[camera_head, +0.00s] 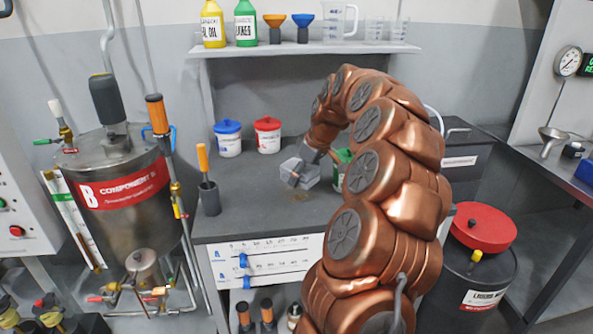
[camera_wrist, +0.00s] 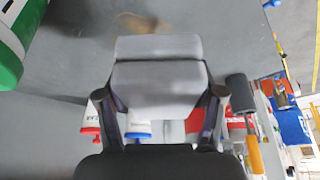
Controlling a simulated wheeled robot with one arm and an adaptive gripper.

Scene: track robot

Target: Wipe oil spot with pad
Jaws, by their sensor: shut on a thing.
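My gripper (camera_head: 301,171) is shut on a pale grey pad (camera_head: 311,178) over the grey bench top. The wrist view shows the pad (camera_wrist: 160,85) between the two fingers. A faint brownish oil spot (camera_head: 301,197) lies on the bench just in front of the pad in the head view. The spot (camera_wrist: 140,21) also shows near the top of the wrist view, apart from the pad. I cannot tell whether the pad touches the bench.
Blue-lidded (camera_head: 228,139) and red-lidded (camera_head: 267,135) tubs stand at the back of the bench (camera_head: 245,211). A green container (camera_head: 341,163) stands right of the pad, partly behind my arm. An orange-handled tool (camera_head: 204,166) stands in a dark holder (camera_head: 209,200) at left.

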